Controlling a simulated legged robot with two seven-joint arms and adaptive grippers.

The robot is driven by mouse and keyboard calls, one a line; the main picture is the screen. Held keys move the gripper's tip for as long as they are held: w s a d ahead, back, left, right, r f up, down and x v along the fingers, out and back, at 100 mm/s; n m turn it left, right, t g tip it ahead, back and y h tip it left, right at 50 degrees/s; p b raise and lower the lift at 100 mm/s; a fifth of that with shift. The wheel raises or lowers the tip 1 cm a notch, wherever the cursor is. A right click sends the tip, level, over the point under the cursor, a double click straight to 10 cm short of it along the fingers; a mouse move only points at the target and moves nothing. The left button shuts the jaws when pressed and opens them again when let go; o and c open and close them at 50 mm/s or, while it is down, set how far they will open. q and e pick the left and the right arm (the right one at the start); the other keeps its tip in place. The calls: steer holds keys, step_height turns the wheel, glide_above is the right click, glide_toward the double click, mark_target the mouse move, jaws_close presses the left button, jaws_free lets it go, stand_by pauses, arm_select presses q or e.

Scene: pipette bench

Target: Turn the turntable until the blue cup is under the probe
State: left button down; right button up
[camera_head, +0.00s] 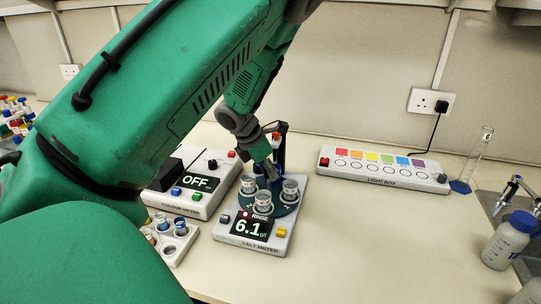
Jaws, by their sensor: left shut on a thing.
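The salt meter (262,233) stands mid-table, its display reading 6.1 with RINSE above. On it is the dark teal turntable (284,208), carrying pale cups: one at the left (248,184), one at the front (263,202) and one at the right (290,188). I cannot tell which cup is the blue one. A dark probe stand (281,148) with an orange-red top rises behind the turntable; the probe's tip is hidden. My left gripper (269,173) reaches down over the turntable's middle, shut on what looks like its central part; the contact is mostly hidden. My right gripper is not in view.
A meter reading OFF (195,184) and a small cup rack (172,238) stand close at the left. A light box (383,170), a cylinder (475,160) and a bottle (505,243) are at the right. The table (375,245) is clear right of the salt meter.

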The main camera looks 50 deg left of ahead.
arm_select(q)
steer(key=shift+s+a+m, duration=0.15)
steer(key=shift+m, duration=0.15)
stand_by(0.4)
steer(key=c, duration=1.3)
jaws_free()
steer(key=shift+s, duration=0.15)
steer(key=shift+r, duration=0.1)
steer(key=v, duration=1.1)
steer(key=shift+s+a+r, duration=0.15)
steer(key=shift+a+r, duration=0.05)
steer(key=shift+r, duration=0.15)
